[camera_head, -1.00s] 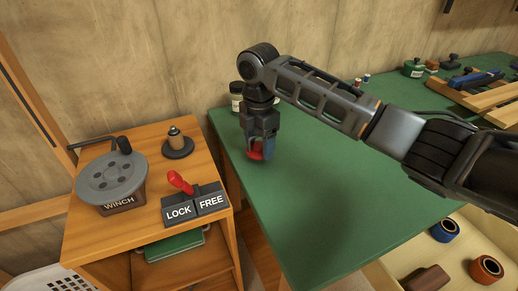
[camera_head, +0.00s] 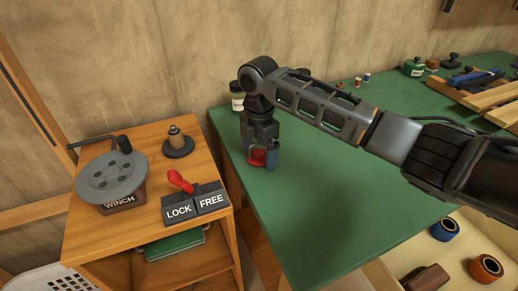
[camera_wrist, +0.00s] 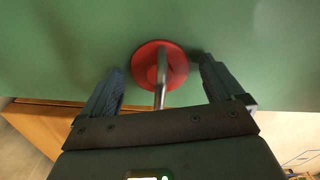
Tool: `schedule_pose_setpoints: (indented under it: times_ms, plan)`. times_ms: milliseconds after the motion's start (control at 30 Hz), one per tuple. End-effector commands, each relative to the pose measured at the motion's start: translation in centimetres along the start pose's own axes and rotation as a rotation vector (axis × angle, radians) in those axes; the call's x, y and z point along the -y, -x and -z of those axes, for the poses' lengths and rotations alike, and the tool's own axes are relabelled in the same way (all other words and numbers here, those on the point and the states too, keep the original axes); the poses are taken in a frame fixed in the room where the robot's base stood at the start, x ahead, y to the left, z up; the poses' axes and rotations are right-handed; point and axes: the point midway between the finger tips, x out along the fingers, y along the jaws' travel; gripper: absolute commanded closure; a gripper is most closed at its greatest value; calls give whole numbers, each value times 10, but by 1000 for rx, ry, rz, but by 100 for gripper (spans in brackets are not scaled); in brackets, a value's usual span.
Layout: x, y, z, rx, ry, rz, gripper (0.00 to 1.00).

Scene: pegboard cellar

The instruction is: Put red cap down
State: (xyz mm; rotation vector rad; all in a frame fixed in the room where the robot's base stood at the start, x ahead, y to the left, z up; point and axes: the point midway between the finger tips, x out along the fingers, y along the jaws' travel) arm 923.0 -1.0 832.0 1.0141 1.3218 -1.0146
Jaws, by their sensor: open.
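The red cap (camera_wrist: 150,68) is a round red disc with a grey metal stem in the wrist view. It is on the green tabletop near the table's left edge. In the head view the red cap (camera_head: 257,156) shows between my fingers, partly hidden by them. My gripper (camera_head: 262,164) points down over it. In the wrist view my gripper (camera_wrist: 160,84) has its fingers spread, one on each side of the cap, with a gap on both sides. I cannot tell how the cap's underside rests.
The green table (camera_head: 330,200) is clear to the right of my gripper. A wooden stand with a winch (camera_head: 110,180) and a red-handled LOCK/FREE lever (camera_head: 181,182) is close on the left. A jar (camera_head: 237,95) stands behind my gripper.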

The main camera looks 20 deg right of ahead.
Motion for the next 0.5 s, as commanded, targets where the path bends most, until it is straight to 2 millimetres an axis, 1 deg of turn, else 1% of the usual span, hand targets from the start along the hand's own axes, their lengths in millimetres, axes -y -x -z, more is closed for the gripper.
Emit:
schedule_pose_setpoints:
  times_ms: [167,233,367,500]
  plan:
    - [0,6,0,1,0,-1,6]
    - [-1,13,0,0,-1,-2,6]
    - [-1,36,0,1,1,-3,6]
    - [-1,66,0,0,1,-3,6]
